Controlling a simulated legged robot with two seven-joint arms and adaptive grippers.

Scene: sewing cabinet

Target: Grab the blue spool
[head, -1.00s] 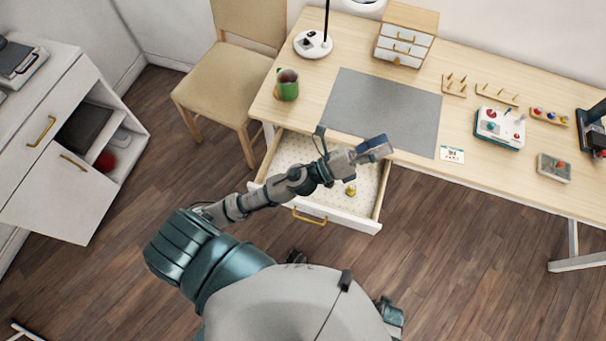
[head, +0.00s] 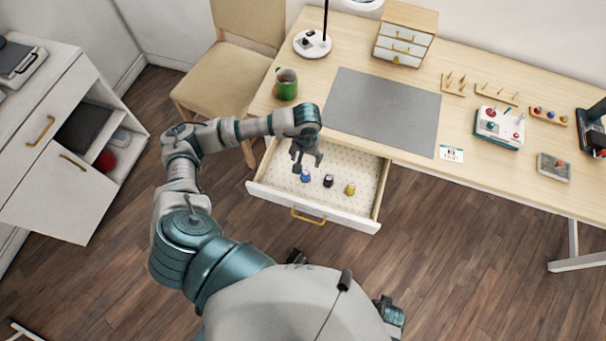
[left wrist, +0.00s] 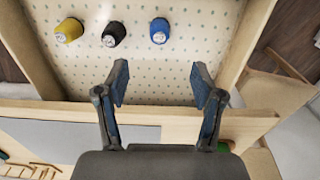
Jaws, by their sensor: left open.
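The blue spool (head: 305,176) stands in the open drawer (head: 290,202), leftmost of three spools in the head view. In the left wrist view the blue spool (left wrist: 159,31) is at the top, beyond the fingertips and between their lines. My left gripper (head: 307,162) is open and empty above the drawer, close to the blue spool; its two fingers (left wrist: 162,85) show apart in the left wrist view. A black spool (head: 328,181) and a yellow spool (head: 350,189) stand in a row beside the blue one.
The desk (head: 262,108) lies behind the drawer, with a grey mat (head: 385,108) and a green mug (head: 287,84). The drawer's wooden walls and white front surround the spools. A chair (head: 226,78) stands to the left.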

